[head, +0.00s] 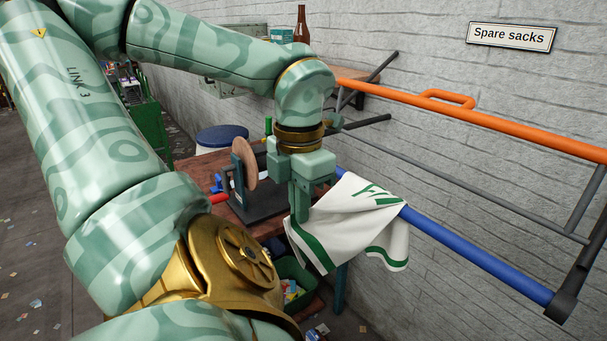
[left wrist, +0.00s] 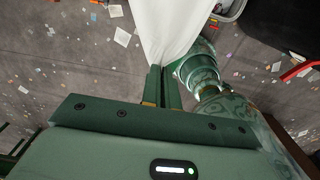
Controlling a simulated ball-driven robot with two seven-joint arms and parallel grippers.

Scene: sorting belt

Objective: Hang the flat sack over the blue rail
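The flat sack (head: 340,215) is white cloth with green stripes and green lettering. It lies across the blue rail (head: 470,255), covering a stretch of it, and one corner hangs down at the right. My left gripper (head: 300,215) is shut on the sack's left edge, just left of and near the rail. In the left wrist view the two fingers (left wrist: 162,88) are close together with the white cloth (left wrist: 175,30) spreading out beyond them. How far the sack hangs behind the rail is hidden. My right gripper is in neither view.
An orange rail (head: 480,118) runs above the blue rail, with dark brackets and a grey bar between, along a brick wall. A "Spare sacks" sign (head: 511,36) is on the wall. A wooden bench (head: 205,170) with a dark stand (head: 255,200) is behind my gripper.

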